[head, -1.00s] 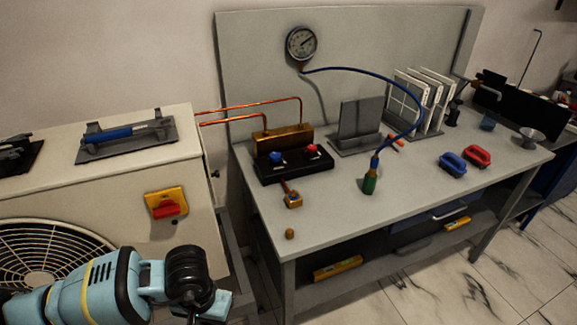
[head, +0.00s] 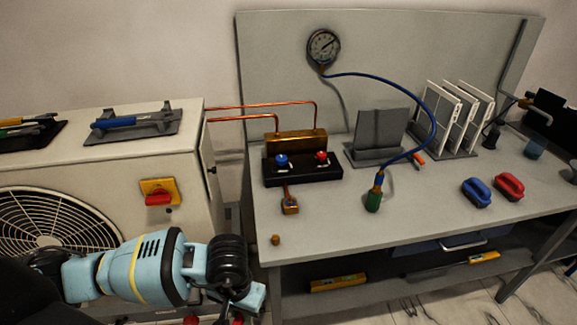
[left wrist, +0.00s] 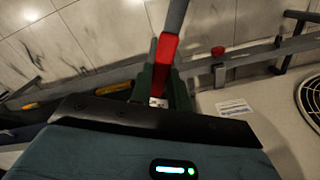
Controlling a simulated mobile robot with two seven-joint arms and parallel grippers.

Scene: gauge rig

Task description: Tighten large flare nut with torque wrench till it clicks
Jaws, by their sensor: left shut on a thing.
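My left gripper (left wrist: 160,92) is shut on a red-and-grey tool (left wrist: 166,52), which looks like a wrench handle. Its grey part runs out of the top of the left wrist view, so its far end is hidden. In the head view my left arm hangs low between the outdoor unit and the bench, and its fingers are mostly cut off by the lower edge. A brass fitting (head: 290,206), possibly the flare nut, sits in front of the black manifold block (head: 302,170) on the bench. My right gripper is not in view.
A blue-handled tool (head: 122,121) lies in a grey holder on the white outdoor unit (head: 180,135). A small brass piece (head: 275,240) stands near the front left of the bench (head: 345,228). A green-ended blue hose (head: 373,200) stands to its right. The front middle of the bench is clear.

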